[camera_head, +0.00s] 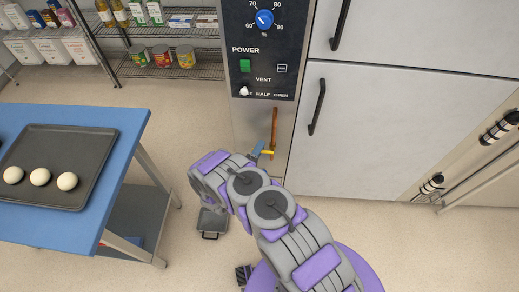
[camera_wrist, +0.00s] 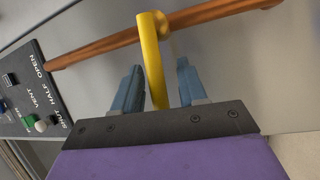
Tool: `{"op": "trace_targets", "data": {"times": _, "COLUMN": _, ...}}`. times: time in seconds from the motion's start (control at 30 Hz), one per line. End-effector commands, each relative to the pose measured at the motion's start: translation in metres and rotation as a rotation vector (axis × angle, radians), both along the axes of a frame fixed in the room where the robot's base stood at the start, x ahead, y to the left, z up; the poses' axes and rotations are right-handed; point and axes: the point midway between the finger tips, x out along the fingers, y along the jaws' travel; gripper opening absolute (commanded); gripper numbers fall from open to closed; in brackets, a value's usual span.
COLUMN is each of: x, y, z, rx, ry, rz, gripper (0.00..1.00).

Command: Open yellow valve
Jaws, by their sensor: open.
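The yellow valve handle (camera_wrist: 152,58) sits on a copper pipe (camera_wrist: 100,47) on the oven's grey front. In the wrist view the handle runs down between the two blue fingers of my gripper (camera_wrist: 160,88). The fingers are apart, with a gap on each side of the handle. In the head view the yellow valve handle (camera_head: 267,153) shows as a small strip beside the copper pipe (camera_head: 274,125). My gripper (camera_head: 259,150) is at its left end there, and my arm hides most of it.
The control panel (camera_head: 263,50) with a blue dial and green switch is above the valve. Grey oven doors (camera_head: 400,130) with black handles stand to the right. A blue table (camera_head: 110,125) with a tray (camera_head: 85,165) of dough balls is at left.

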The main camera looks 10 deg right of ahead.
Motion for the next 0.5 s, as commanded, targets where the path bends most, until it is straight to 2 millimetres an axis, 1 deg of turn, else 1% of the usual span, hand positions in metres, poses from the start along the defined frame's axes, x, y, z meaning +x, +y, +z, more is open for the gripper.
{"op": "trace_targets", "data": {"times": 0.1, "x": 0.0043, "y": -0.0038, "z": 0.0010, "rx": 0.000, "ry": 0.000, "rz": 0.000, "gripper": 0.42}}
{"op": "trace_targets", "data": {"times": 0.37, "x": 0.0048, "y": -0.0040, "z": 0.0014, "rx": 0.000, "ry": 0.000, "rz": 0.001, "gripper": 0.42}}
{"op": "trace_targets", "data": {"times": 0.5, "x": 0.0047, "y": -0.0040, "z": 0.0013, "rx": -0.001, "ry": 0.001, "rz": 0.001, "gripper": 0.30}}
